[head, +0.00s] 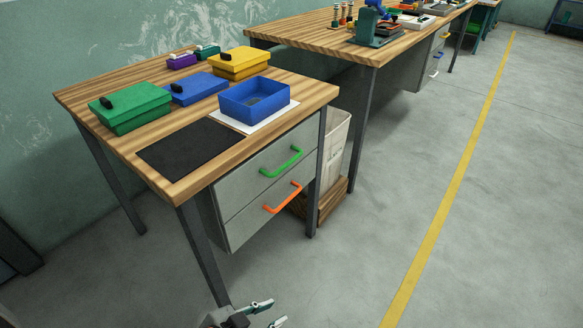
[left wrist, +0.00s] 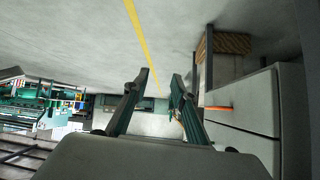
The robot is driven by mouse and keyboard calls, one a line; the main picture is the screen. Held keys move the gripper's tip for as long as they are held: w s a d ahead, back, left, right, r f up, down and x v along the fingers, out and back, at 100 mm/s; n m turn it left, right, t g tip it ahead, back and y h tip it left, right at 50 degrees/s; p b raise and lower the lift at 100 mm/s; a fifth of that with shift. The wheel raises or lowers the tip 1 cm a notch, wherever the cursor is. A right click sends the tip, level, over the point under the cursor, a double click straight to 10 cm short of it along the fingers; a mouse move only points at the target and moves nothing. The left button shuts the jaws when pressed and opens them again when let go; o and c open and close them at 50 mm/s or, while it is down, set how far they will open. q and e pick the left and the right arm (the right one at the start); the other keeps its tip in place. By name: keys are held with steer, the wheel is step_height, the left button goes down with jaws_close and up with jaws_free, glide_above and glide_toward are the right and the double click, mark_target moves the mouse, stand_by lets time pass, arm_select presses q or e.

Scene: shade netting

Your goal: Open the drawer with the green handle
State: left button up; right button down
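The drawer with the green handle (head: 284,163) is the upper of two grey drawers under the near wooden workbench, and its front (head: 240,180) looks shut. The lower drawer's orange handle (head: 283,198) sits just below. My left gripper (head: 270,313) is at the bottom edge of the head view, open and empty, low in front of the bench and well apart from both handles. Its spread fingers also show in the left wrist view (left wrist: 160,80), with the drawer unit and orange handle (left wrist: 218,108) to the right. I cannot make out the green handle there. My right gripper is not in view.
The workbench (head: 75,96) carries a black mat (head: 190,147), an open blue box (head: 255,98) and several lidded boxes. Its dark legs (head: 203,255) flank the drawers. A wooden pallet (head: 330,203) with a pale sack stands behind. The floor right of the bench is clear.

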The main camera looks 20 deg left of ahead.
arm_select(q)
steer(key=w+d+r+n+t+h, duration=0.35)
steer(key=w+d+r, duration=0.3)
steer(key=w, duration=0.25)
steer(key=n+t+y, duration=0.8)
steer(key=n, duration=0.7)
glide_toward(287, 164)
steer(key=f+x, duration=0.1)
steer(key=x, duration=0.2)
steer(key=b+x, duration=0.1)
steer(key=x, duration=0.5)
steer(key=shift+w+a, duration=0.15)
steer(key=shift+w, duration=0.15)
steer(key=shift+w+r, duration=0.3)
steer(key=shift+w, duration=0.3)
jaws_close()
